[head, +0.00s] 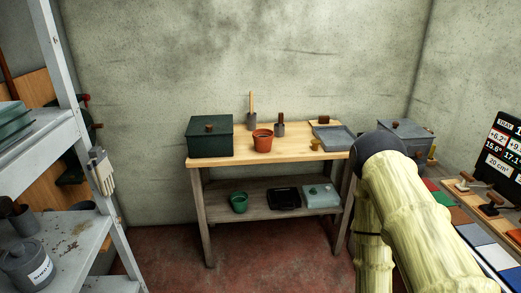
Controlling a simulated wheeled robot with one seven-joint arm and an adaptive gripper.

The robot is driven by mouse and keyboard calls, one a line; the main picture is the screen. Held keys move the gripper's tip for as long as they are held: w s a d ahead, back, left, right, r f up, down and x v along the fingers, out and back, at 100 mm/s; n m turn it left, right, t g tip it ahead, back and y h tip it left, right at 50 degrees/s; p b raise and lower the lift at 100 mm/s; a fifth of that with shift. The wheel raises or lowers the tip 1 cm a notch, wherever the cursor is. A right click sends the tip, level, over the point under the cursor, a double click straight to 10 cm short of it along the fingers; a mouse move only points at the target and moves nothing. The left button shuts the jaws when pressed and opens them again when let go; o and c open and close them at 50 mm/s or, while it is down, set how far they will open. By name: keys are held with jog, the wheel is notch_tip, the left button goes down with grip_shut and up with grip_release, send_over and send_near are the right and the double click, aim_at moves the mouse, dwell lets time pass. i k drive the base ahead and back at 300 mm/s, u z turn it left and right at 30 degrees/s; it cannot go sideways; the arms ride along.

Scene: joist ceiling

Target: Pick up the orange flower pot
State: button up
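The orange flower pot (263,142) stands upright on the top of a wooden table (285,155) against the back wall. It is near the middle of the table, just right of a dark green lidded box. Nothing in the head view covers the pot. My arm, pale yellow with a dark rounded joint, rises at the lower right, in front of the table's right end. My gripper is not in view, so its state and hold cannot be seen.
On the table are the green box (210,137), trowels (279,126) and a grey tray (335,137). The lower shelf holds a green pot (239,203) and boxes. Metal shelving (80,165) stands left. The red floor before the table looks clear.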

aim_at(263, 141)
jog(key=u, duration=0.45)
jog(key=i, duration=0.8)
jog(key=u, duration=0.25)
